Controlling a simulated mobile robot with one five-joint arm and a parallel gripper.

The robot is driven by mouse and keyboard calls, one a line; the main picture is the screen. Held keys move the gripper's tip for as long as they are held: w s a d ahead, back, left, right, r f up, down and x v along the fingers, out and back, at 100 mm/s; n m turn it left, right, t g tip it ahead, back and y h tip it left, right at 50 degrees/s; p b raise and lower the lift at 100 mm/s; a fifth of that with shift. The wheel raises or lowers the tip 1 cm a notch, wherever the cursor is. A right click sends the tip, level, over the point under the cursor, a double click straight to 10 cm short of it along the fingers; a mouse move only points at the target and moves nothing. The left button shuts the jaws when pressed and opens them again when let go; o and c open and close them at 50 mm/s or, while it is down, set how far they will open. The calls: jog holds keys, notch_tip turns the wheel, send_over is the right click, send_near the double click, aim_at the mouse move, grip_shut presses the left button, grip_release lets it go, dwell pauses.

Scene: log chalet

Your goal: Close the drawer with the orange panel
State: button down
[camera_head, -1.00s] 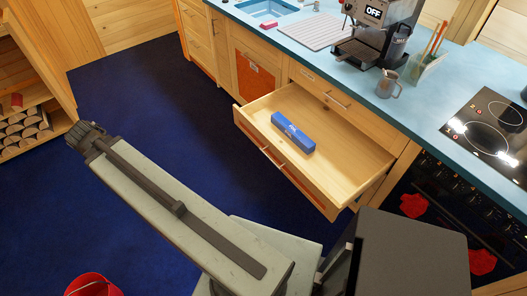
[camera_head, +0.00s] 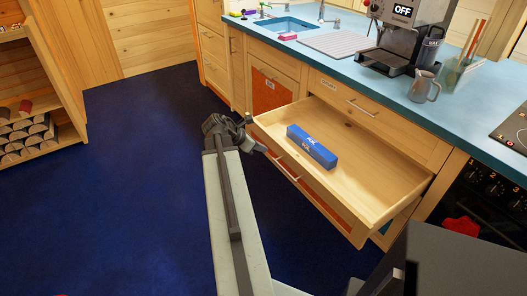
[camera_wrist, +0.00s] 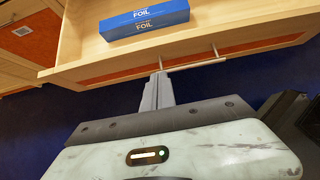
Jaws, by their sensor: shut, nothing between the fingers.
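The drawer (camera_head: 372,187) stands pulled out from the cabinet below the counter. Its wooden front carries an orange panel (camera_wrist: 112,69) and a bar handle (camera_head: 287,170). A blue foil box (camera_head: 312,147) lies inside the drawer. My gripper (camera_head: 246,122) is beside the left end of the drawer front in the head view. In the wrist view my shut, empty gripper (camera_wrist: 159,76) points at the drawer front near the left end of the handle (camera_wrist: 195,66). I cannot tell whether the fingertips touch it.
A second orange-panelled front (camera_head: 271,92) is flush in the cabinet to the left. The counter above holds a coffee machine (camera_head: 405,35), a metal jug (camera_head: 423,87) and a sink (camera_head: 287,24). Blue floor (camera_head: 130,170) is clear to the left, up to a log shelf (camera_head: 40,90).

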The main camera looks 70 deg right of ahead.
aim_at(284, 151)
jog(key=shift+s+d+f+b, duration=0.55)
jog(key=shift+s+d+f, duration=0.25)
jog(key=shift+d, duration=0.4)
jog(key=shift+s+d+f+b, duration=0.6)
jog(key=shift+s+d+f, duration=0.15)
jog(key=shift+d, duration=0.5)
jog(key=shift+s+d+f+b, duration=0.55)
jog(key=shift+s+d+f, duration=0.25)
jog(key=shift+d, duration=0.4)
